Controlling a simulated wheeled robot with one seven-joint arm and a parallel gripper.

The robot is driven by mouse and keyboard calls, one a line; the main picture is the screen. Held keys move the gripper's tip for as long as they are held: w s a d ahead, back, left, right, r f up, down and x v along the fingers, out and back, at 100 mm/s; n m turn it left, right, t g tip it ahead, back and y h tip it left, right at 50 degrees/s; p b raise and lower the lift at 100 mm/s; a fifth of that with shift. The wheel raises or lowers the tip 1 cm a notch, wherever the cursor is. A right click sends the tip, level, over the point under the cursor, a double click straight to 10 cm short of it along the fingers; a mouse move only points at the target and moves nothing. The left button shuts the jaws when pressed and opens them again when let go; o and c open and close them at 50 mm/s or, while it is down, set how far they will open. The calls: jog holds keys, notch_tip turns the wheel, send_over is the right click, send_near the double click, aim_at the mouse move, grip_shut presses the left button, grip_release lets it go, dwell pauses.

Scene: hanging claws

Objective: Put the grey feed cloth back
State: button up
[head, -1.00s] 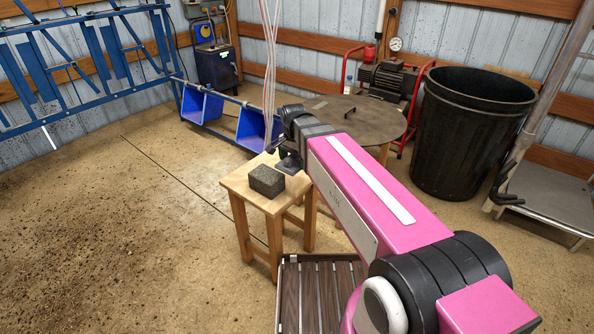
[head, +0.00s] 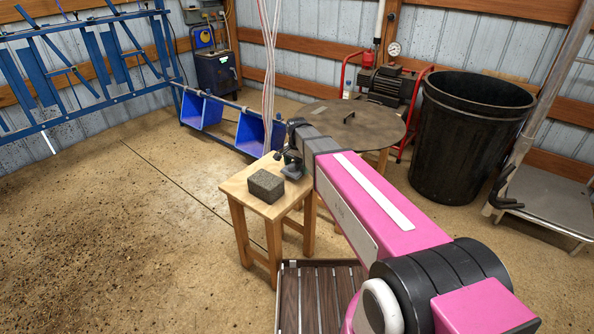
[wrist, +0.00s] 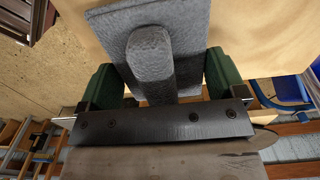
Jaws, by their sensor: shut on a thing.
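The grey feed cloth (wrist: 188,17) shows in the wrist view as a flat grey sheet with a raised fold. The two green fingers of my gripper (wrist: 160,72) stand on either side of the fold and are shut on it. The flat part of the cloth lies over, or close above, a pale wooden top; I cannot tell whether it touches. In the head view my gripper (head: 292,160) is at the right side of a small wooden stool (head: 247,189), beside a rough grey block (head: 266,185) on its top. The cloth is small and partly hidden there.
A round dark table (head: 350,125) stands behind my arm. A large black bin (head: 470,135) is at the right. Blue troughs (head: 202,110) and hanging pale lines (head: 270,70) are behind the stool. A slatted platform (head: 318,300) lies in front. The floor at left is clear.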

jog(key=shift+f, duration=1.15)
jog(key=shift+f, duration=0.1)
jog(key=o, duration=0.5)
jog(key=shift+o, duration=0.2)
notch_tip(320, 180, up, 12)
jog(key=s+d+f+n, duration=0.3)
jog(key=s+d+f, duration=0.3)
jog(key=s+d, duration=0.3)
jog(key=s+d+f+n, duration=0.4)
jog(key=s+d+f, duration=0.3)
jog(key=s+d, duration=0.2)
jog(key=shift+s+d+f+n, duration=0.2)
jog(key=shift+s+d+n, duration=0.15)
jog(key=shift+s, duration=0.2)
